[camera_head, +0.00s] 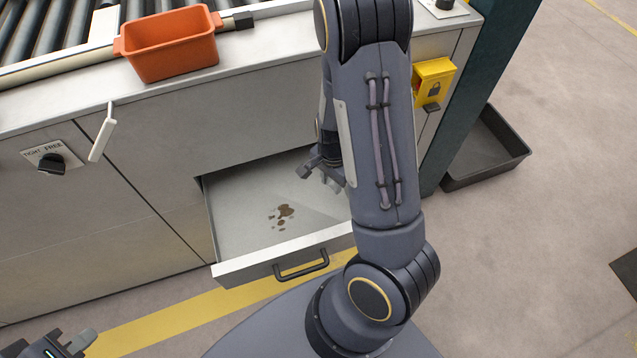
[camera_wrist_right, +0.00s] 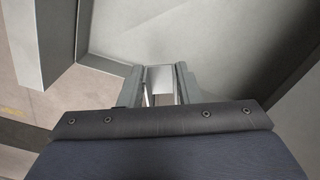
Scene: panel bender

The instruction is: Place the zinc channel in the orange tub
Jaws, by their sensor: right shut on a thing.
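The orange tub (camera_head: 170,45) stands upright on the grey machine ledge at the upper left, and its visible inside looks empty. My right gripper (camera_head: 322,172) is over the open drawer, partly hidden by my right arm. In the right wrist view my right gripper (camera_wrist_right: 161,88) is shut on a small light-grey metal piece, the zinc channel (camera_wrist_right: 160,79). The channel cannot be made out in the head view. My left gripper (camera_head: 70,344) is at the bottom left corner, apart from everything, with a gap between its fingers.
The open drawer (camera_head: 245,215) has brown stains on its floor and a dark handle on its front. A white lever (camera_head: 103,136) sticks out below the ledge. A yellow lock box (camera_head: 433,82) is at right. A black tray (camera_head: 487,150) lies on the floor.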

